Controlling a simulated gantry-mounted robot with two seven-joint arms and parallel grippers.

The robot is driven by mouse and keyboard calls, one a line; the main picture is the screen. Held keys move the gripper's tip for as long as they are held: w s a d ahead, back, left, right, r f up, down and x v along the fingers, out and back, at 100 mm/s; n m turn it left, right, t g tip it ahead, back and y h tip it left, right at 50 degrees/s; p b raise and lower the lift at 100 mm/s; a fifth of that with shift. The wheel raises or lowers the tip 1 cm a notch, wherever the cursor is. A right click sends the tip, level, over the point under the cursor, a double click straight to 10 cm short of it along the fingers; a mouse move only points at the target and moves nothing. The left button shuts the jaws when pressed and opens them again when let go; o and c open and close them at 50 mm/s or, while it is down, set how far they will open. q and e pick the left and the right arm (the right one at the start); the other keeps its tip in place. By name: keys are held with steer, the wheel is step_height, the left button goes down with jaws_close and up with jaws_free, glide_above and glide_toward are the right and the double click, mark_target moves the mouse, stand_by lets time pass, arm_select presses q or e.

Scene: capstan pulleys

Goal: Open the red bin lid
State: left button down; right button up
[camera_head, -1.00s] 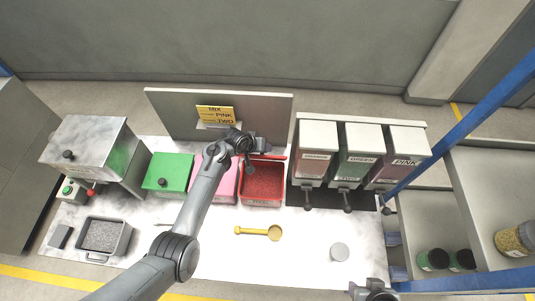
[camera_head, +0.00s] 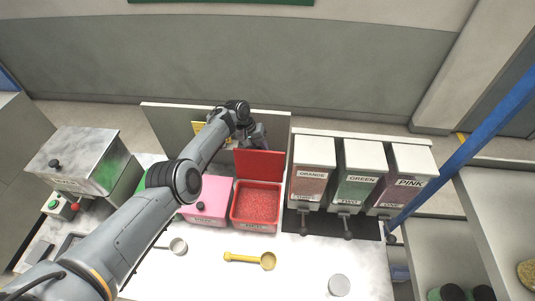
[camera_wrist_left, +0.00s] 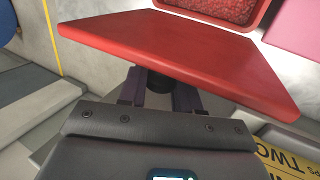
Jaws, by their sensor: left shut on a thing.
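The red bin (camera_head: 256,224) stands open and holds red granules (camera_head: 257,204). Its red lid (camera_head: 259,164) is swung up at the back of the bin, its face showing in the head view. My left gripper (camera_head: 259,141) is behind the lid's upper part. In the left wrist view the gripper's fingers (camera_wrist_left: 159,92) are shut on the lid's dark knob (camera_wrist_left: 160,82), under the red lid (camera_wrist_left: 180,45). Part of the open bin (camera_wrist_left: 215,8) shows beyond it. My right gripper is out of view.
A pink bin (camera_head: 207,208) adjoins on the left; the green one is mostly hidden by my left arm. Labelled dispensers (camera_head: 312,172) stand to the right. A back panel (camera_head: 165,118) rises behind. A yellow scoop (camera_head: 266,260) and silver cup (camera_head: 339,285) lie in front.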

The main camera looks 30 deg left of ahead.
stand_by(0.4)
arm_select(q)
steer(key=c, duration=0.9)
jaws_free()
steer(key=shift+o, duration=0.2)
steer(key=shift+a+r+p, duration=0.15)
steer(key=shift+r+p, duration=0.2)
steer(key=shift+r, duration=0.1)
steer(key=p+v, duration=0.3)
steer(key=v, duration=0.6)
steer(key=shift+r, duration=0.35)
steer(key=shift+s+a, duration=0.1)
steer(key=shift+s, duration=0.05)
